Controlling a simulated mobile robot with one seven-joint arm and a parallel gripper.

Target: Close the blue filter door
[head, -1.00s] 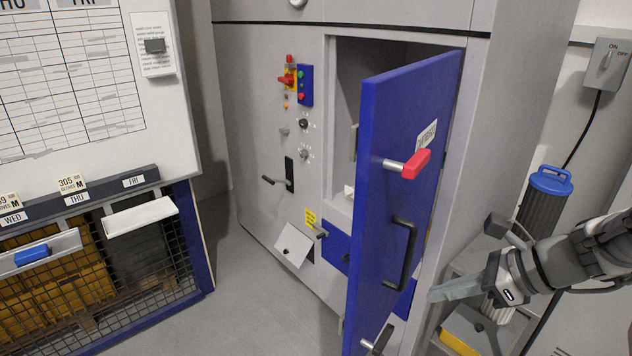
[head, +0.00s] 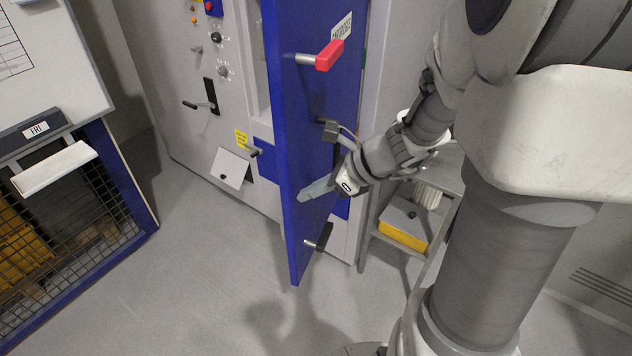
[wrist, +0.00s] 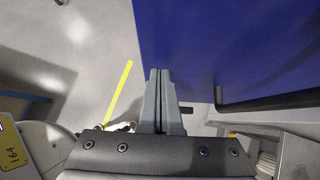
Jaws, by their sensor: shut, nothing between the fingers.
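The blue filter door (head: 302,150) stands open, swung out from the grey cabinet (head: 160,90). It has a red-tipped handle (head: 328,56) near the top, a dark lever (head: 322,237) near the bottom and a label at its upper right. In the wrist view the door's blue face (wrist: 230,45) fills the upper right, with a dark bar handle (wrist: 265,102) along it. My gripper (head: 308,194) is shut and empty, in front of the door's lower face. In the wrist view its fingertips (wrist: 158,72) overlap the door's edge; I cannot tell whether they touch it.
A grey stand with a yellow-fronted box (head: 402,234) is right of the door. A mesh-fronted rack (head: 110,195) with a white tray (head: 54,168) stands at left. The grey floor (head: 200,270) between rack and door is clear.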

